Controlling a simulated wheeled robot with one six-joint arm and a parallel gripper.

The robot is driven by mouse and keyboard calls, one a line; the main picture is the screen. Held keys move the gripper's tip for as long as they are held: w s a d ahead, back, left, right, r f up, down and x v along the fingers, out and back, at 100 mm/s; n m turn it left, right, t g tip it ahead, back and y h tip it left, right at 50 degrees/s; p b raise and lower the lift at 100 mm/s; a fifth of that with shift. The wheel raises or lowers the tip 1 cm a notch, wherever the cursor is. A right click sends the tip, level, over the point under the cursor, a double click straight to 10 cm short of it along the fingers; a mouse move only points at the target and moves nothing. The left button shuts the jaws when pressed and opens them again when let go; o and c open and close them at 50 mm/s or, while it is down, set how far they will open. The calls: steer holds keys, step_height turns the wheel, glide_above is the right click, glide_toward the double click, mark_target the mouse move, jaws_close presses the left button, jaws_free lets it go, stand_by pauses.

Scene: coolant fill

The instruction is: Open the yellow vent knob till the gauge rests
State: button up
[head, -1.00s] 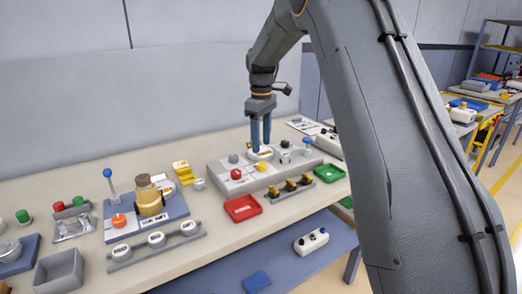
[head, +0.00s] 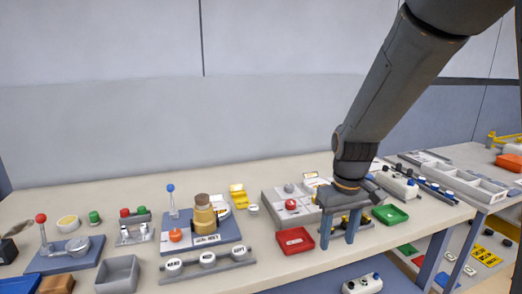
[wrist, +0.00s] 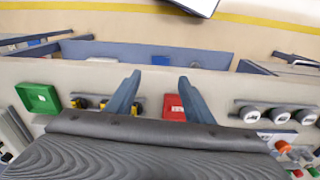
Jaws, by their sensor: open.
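The grey panel (head: 270,203) with a red knob (head: 291,204) stands on the bench. The round yellow knob seen on it a second ago is now hidden behind my arm and gripper in the head view. The white round dial on that panel is hidden as well, so I cannot read a gauge. My gripper (head: 338,237) is open and empty, pointing down in front of the panel, between the red tray and the green tray. In the wrist view its two fingers (wrist: 158,80) are spread apart, with nothing between them but the bench edge beyond.
The red tray (head: 295,250) and green tray (head: 390,214) flank my gripper, with a rail of yellow-and-black pieces (wrist: 80,103) between them. Left stand a rail of white dials (head: 208,269), a brass-coloured vessel (head: 203,222) and a grey bin (head: 118,287). A lower shelf shows below.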

steer(key=s+f+m, duration=0.2)
steer(key=s+f, duration=0.1)
steer(key=s, duration=0.9)
steer(key=shift+s+f+m, duration=0.2)
steer(key=shift+s+m, duration=0.05)
steer(key=shift+m, duration=0.15)
stand_by(1.5)
